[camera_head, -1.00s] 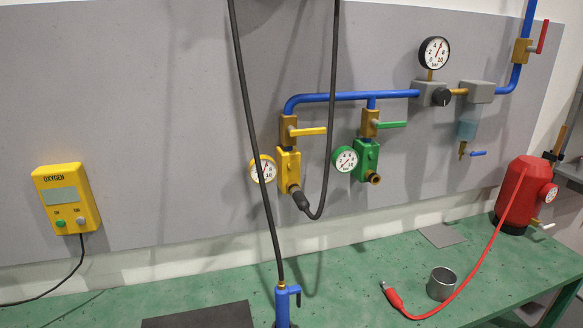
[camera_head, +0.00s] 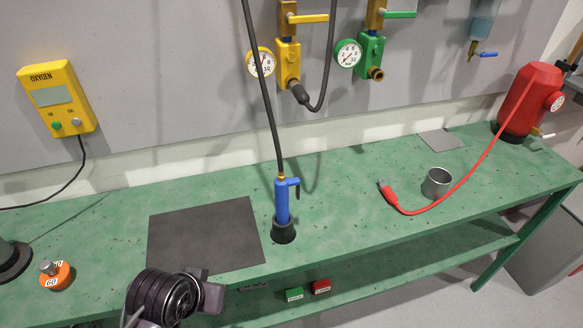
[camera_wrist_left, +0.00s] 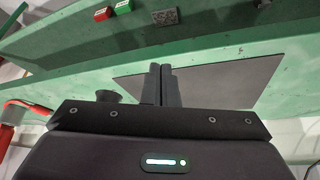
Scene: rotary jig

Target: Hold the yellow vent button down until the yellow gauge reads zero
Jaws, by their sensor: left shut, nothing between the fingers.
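The yellow gauge (camera_head: 261,63) has a white dial and sits left of the yellow valve block (camera_head: 287,66) on the grey wall panel. Its needle is too small to read surely. A black hose joins the block's lower end. I cannot make out the yellow vent button. My left gripper (camera_wrist_left: 161,70) is shut and empty in the left wrist view, its fingertips over the bench beside the dark mat. In the head view, dark parts of my left arm show at the bottom, well below the yellow block. My right gripper is in no view.
A blue tool (camera_head: 282,200) stands in a black holder on the green bench (camera_head: 345,205), its hose rising past the yellow gauge. A dark mat (camera_head: 205,235) lies left of it. A metal cup (camera_head: 436,182), red hose and red tank (camera_head: 527,100) are at the right.

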